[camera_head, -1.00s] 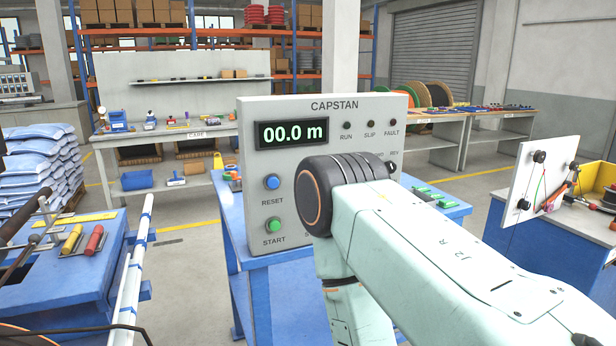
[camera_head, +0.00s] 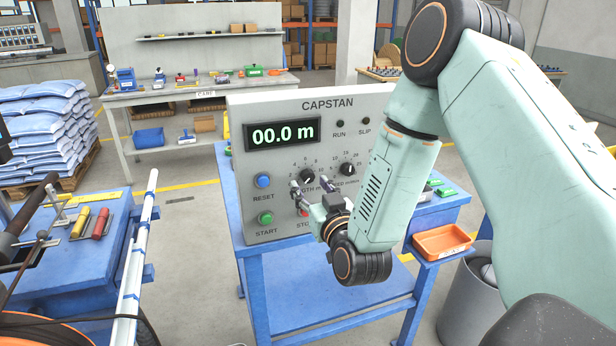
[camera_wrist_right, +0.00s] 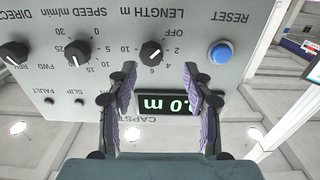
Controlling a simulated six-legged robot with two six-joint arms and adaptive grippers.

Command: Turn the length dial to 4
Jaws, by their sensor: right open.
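The length dial (camera_head: 306,177) is a black knob on the grey capstan panel (camera_head: 240,200), below the display (camera_head: 283,134) that reads 00.0 m. In the right wrist view the panel appears upside down, and the length dial (camera_wrist_right: 151,52) shows its marks OFF to 10. I cannot tell surely where its pointer stands. My right gripper (camera_head: 310,187) is open, with its two fingers in front of the panel just below the dial. My left gripper is out of view.
The speed dial (camera_head: 347,170) is right of the length dial. The blue reset button (camera_head: 263,181) and green start button (camera_head: 265,218) are to the left. The red stop button (camera_head: 303,212) is partly hidden by my gripper. An orange tray (camera_head: 442,241) is at the right.

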